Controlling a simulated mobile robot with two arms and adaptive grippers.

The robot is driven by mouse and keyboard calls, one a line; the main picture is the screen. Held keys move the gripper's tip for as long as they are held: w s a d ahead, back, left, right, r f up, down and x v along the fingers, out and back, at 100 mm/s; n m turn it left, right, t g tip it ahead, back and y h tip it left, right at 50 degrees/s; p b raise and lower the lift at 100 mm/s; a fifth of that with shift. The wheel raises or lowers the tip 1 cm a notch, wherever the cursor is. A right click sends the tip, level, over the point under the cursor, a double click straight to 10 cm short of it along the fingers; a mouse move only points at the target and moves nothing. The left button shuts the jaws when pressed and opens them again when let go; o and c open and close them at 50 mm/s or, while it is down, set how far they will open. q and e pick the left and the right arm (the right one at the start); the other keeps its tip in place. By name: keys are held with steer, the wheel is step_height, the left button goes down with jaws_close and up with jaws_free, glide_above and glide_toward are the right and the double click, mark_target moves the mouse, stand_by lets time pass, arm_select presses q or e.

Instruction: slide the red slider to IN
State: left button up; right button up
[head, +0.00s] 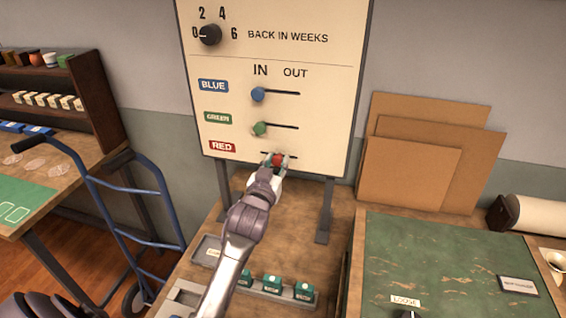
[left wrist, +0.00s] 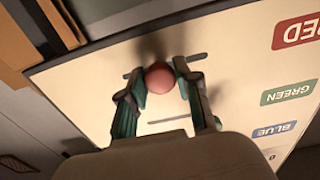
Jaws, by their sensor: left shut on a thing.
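The red slider (head: 277,160) is a round red knob on the lowest slot of the upright white board (head: 320,60), beside the RED label (head: 222,146). It sits about mid-slot, between the IN and OUT columns, with slot showing on both sides. My left gripper (head: 273,162) is shut on this knob. In the left wrist view the red knob (left wrist: 158,77) lies between the two fingertips (left wrist: 160,82). The blue slider (head: 258,94) and green slider (head: 260,128) are at the IN end of their slots.
A dial (head: 210,34) is at the board's top. The board stands on a wooden bench with green-topped blocks (head: 272,283) in a tray. A blue hand truck (head: 120,200) stands at left. Cardboard sheets (head: 410,170) lean at right behind a green mat (head: 440,260).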

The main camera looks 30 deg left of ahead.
arm_select(q)
steer(key=shift+s+a+p, duration=0.3)
steer(key=shift+a, duration=0.7)
steer(key=shift+s+a+p, duration=0.25)
steer(key=shift+a, duration=0.75)
steer(key=o, duration=1)
steer(key=shift+s, duration=0.15)
steer(key=p, duration=0.3)
glide_toward(265, 153)
steer(key=shift+s, duration=1.3)
steer(key=shift+d, duration=0.4)
steer(key=shift+f, duration=0.1)
